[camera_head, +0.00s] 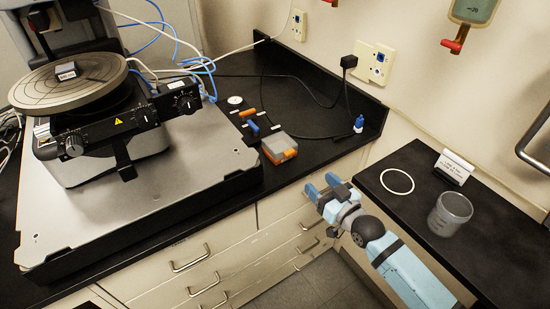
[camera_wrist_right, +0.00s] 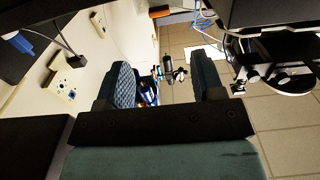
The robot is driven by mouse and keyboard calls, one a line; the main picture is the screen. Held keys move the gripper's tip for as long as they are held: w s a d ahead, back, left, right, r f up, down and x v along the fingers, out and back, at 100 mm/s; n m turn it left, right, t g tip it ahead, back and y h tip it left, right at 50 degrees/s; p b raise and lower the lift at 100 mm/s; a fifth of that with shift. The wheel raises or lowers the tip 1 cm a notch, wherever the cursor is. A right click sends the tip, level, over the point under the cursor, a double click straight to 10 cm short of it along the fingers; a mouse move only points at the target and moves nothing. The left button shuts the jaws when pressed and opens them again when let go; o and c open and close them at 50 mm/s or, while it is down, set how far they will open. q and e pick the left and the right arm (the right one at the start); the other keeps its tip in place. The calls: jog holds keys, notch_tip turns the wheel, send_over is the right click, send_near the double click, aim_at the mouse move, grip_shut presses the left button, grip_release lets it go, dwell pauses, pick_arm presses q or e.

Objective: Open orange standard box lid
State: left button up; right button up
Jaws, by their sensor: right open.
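The orange standard box (camera_head: 279,148) is a small box with a grey top and orange sides. In the head view it sits on the black bench beside the profiler's base, and its lid looks shut. My right gripper (camera_head: 323,187) is open and empty, in front of the bench edge, below and to the right of the box and apart from it. In the right wrist view its two fingers (camera_wrist_right: 165,78) stand wide apart with nothing between them. I cannot clearly make out the box in that view. My left gripper is not in view.
The stylus profiler (camera_head: 110,120) with its round stage fills the left. Small orange, blue and white pieces (camera_head: 247,118) lie behind the box. A small blue-capped bottle (camera_head: 358,124) stands near the wall. A glass beaker (camera_head: 449,213) and white ring (camera_head: 397,181) are on the right counter.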

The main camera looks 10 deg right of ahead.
aim_at(291, 154)
jog(key=x, duration=1.3)
jog(key=shift+d+p, duration=0.1)
jog(key=shift+p, duration=0.3)
grip_shut()
